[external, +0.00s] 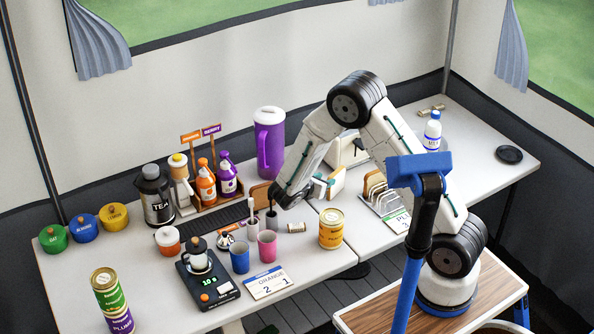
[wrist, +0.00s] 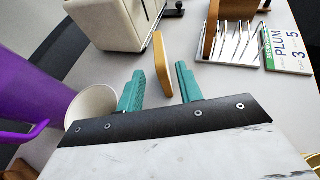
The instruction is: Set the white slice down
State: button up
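A slice (external: 338,181) with a pale face and tan crust stands on edge on the counter, beside the toaster. In the wrist view the slice (wrist: 162,64) shows mostly its tan edge. My gripper (external: 323,187) is low over the counter at the slice. In the wrist view the teal fingers of my gripper (wrist: 160,88) are apart. The near end of the slice lies between their tips, with a visible gap on the left and a thin one on the right. I see no firm contact.
A cream toaster (wrist: 118,22) stands just beyond the slice. A wire rack (wrist: 240,48) holding a brown slice and a PLUM card (wrist: 288,50) are to the right. A purple jug (external: 269,145) stands close on the left. A yellow can (external: 331,229) stands nearer the front.

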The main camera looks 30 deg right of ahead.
jog(key=shift+v, duration=1.7)
jog(key=s+d+r+m+g+y, duration=0.2)
jog(key=s+d+r+m+g, duration=0.1)
jog(key=s+d+r+m, duration=0.35)
jog(key=s+d+r+m+g+y, duration=0.25)
jog(key=s+r+m, duration=0.25)
jog(key=s+r, duration=0.4)
jog(key=s+a+r+m+y, duration=0.1)
jog(key=s+r+m+y, duration=0.1)
jog(key=s, duration=0.4)
jog(key=s+r+m+t+y, duration=0.1)
jog(key=s+r+m+y, duration=0.1)
jog(key=s+m, duration=0.3)
jog(key=s+a+r+m+t+y, duration=0.1)
jog(key=s+r+m+y, duration=0.2)
jog(key=s, duration=0.5)
jog(key=shift+s+a+m+y, duration=0.15)
jog(key=shift+a+m+y, duration=0.15)
jog(key=shift+m+y, duration=0.15)
